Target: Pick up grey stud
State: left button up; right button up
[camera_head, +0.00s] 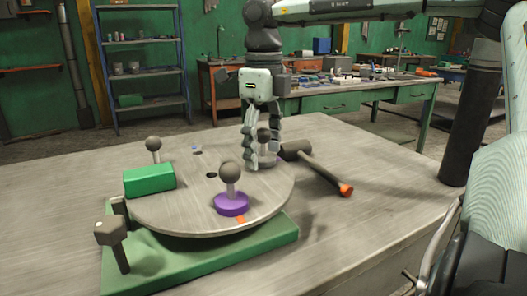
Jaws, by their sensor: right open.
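A grey stud (264,134) with a round ball head stands at the far right edge of a round grey turntable (190,208). My right gripper (262,157) points straight down over it. Its fingers are open, one on each side of the stud, and partly hide its stem and base. I cannot tell whether they touch it. My left gripper is not in view.
A purple-based stud (231,204), a green block (149,180) and another ball-headed stud (153,144) are on the turntable. The turntable sits on a green base (200,262). A hammer-like tool (322,171) lies right of it. The table's right side is clear.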

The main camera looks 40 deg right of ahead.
jog(key=shift+c, duration=0.5)
jog(key=c, duration=1.2)
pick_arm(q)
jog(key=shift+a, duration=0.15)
pick_arm(e)
jog(key=shift+r, duration=0.1)
jog(key=shift+w+r, duration=0.1)
jog(key=shift+r, duration=0.4)
jog(key=r, duration=0.3)
jog(key=shift+w+a+r, duration=0.25)
jog(key=shift+a, duration=0.05)
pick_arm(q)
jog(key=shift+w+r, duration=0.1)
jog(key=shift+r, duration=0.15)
pick_arm(e)
jog(key=shift+w+a+r, duration=1.05)
jog(key=shift+w+a, duration=0.15)
jog(key=shift+w, duration=0.15)
jog(key=shift+w+a+r, duration=1.1)
jog(key=shift+w+a, duration=0.15)
jog(key=shift+w, duration=0.1)
jog(key=shift+w+a+r, duration=1.05)
jog(key=shift+w+a, duration=0.15)
jog(key=shift+w, duration=0.15)
